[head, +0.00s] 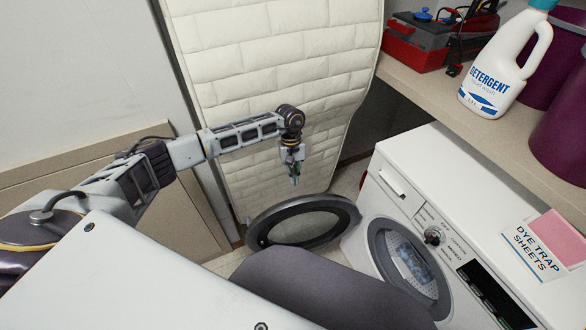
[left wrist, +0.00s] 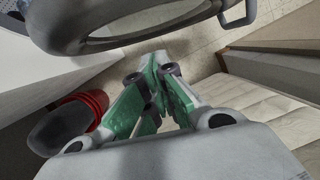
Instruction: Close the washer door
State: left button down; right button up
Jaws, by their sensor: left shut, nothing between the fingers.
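The white washer (head: 425,215) stands at the right in the head view. Its round door (head: 303,222), a dark ring with a glass middle, is swung wide open to the left of the drum opening (head: 407,262). The door also shows at the top of the left wrist view (left wrist: 130,22). My left gripper (head: 294,178) points down above the far side of the door, apart from it as far as I can tell. Its green-padded fingers are shut with nothing between them (left wrist: 158,112). My right gripper is out of view.
A padded white mattress (head: 275,80) leans at the back. A shelf (head: 450,105) at the right holds a detergent bottle (head: 507,65) and a red toolbox (head: 415,45). A dye trap sheets box (head: 545,245) lies on the washer. A red and dark container (left wrist: 70,122) shows in the left wrist view.

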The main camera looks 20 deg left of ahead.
pick_arm(q)
jog(key=s, duration=0.1)
jog(key=s+d, duration=0.2)
jog(key=shift+s+d+f+p, duration=0.2)
jog(key=shift+d+f+p, duration=0.05)
jog(key=shift+f+p, duration=0.05)
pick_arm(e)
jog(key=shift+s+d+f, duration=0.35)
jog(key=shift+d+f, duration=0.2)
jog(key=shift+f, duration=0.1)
pick_arm(q)
jog(key=shift+s, duration=0.15)
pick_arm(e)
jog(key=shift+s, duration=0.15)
